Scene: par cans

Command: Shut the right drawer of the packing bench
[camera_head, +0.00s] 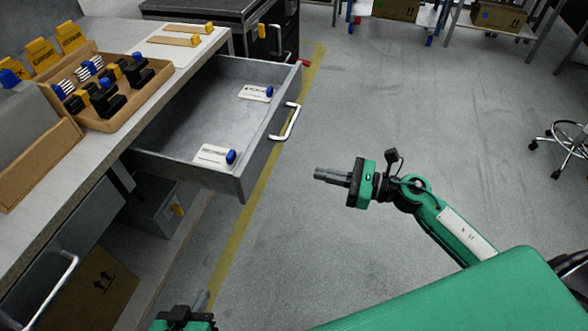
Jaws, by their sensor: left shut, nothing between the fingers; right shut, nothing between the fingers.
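The right drawer (180,133) of the packing bench (105,150) is pulled out over the floor. It is grey, with a pale bar handle (286,121) on its front. Two white tags with blue ends lie inside, a near one (213,156) and a far one (256,93). My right gripper (318,174) is shut and empty, to the right of the drawer front and apart from the handle, pointing left. My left gripper (201,300) is at the bottom edge, shut and empty, below the drawer in the picture; its arm is mostly out of view.
Another drawer front with a handle (53,292) is at lower left. A tan tray (108,90) of black, blue and yellow items sits on the bench top. A cardboard box (98,287) is under the bench. A wheeled stool (565,138) stands far right. The floor between is clear.

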